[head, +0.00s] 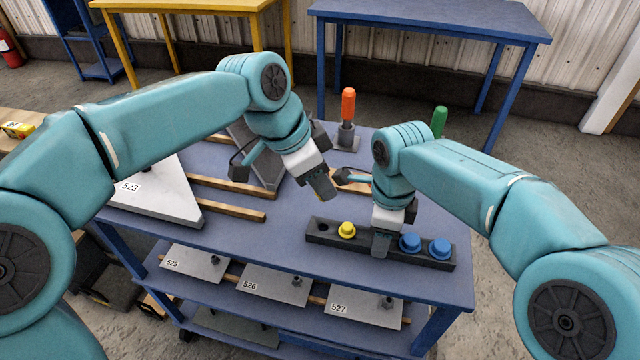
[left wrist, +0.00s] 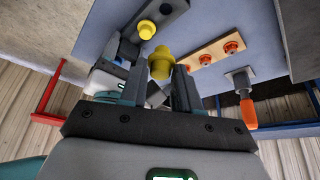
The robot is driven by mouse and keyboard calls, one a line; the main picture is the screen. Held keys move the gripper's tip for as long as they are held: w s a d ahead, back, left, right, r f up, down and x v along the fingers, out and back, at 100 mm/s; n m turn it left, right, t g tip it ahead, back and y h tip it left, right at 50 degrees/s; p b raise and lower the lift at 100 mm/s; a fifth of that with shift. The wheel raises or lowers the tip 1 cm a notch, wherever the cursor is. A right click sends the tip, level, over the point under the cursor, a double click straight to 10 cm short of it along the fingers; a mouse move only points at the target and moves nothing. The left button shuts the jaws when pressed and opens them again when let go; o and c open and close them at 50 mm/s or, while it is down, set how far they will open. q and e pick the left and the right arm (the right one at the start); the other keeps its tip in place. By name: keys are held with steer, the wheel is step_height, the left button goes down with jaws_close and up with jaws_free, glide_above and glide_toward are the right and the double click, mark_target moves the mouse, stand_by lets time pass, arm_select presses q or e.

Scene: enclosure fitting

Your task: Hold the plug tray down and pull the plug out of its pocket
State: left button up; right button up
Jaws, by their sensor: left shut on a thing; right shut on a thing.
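The dark plug tray (head: 437,264) lies near the front right of the blue table top. It holds a yellow plug (head: 347,229) and two blue plugs (head: 410,242); its leftmost pocket looks empty. My left gripper (head: 328,192) is above and behind the tray's left part. In the left wrist view it is shut on another yellow plug (left wrist: 161,62), held clear of the tray (left wrist: 172,16). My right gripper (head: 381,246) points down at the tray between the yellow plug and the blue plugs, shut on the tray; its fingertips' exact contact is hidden.
An orange-handled tool (head: 347,110) stands behind the grippers, and a green handle (head: 439,120) shows behind my right arm. A white panel marked 523 (head: 160,195) and wooden strips (head: 235,207) lie at left. Numbered panels (head: 273,283) fill the lower shelf.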

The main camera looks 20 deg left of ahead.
steer(key=o, duration=1.1)
steer(key=shift+f, duration=0.1)
steer(key=shift+o, duration=0.2)
step_height(320, 180, up, 12)
steer(key=shift+f, duration=0.15)
steer(key=shift+r, duration=0.2)
steer(key=shift+s, duration=0.1)
